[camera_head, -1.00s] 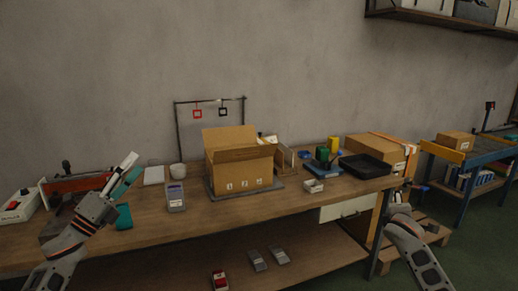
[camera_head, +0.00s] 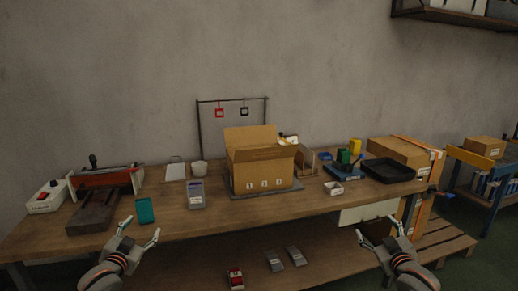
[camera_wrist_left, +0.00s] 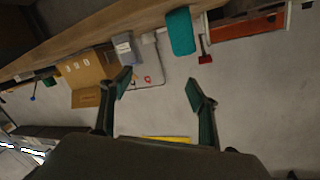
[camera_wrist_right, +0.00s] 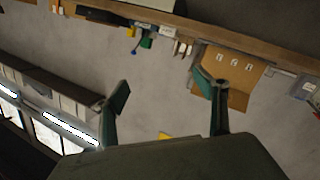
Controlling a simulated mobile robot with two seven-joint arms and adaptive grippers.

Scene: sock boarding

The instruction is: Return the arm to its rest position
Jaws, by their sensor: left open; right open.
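My left gripper (camera_head: 142,228) is open and empty in front of the table's front edge, near a teal block (camera_head: 146,211) on the bench. In the left wrist view its two fingers (camera_wrist_left: 160,88) stand wide apart with nothing between them. My right gripper (camera_head: 374,228) is open and empty in front of the bench's right part. The right wrist view also shows its fingers (camera_wrist_right: 162,90) apart with nothing between them. Both arms come up from the bottom edge of the head view.
Several small devices lie on the lower shelf. A pallet (camera_head: 445,242) stands at right.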

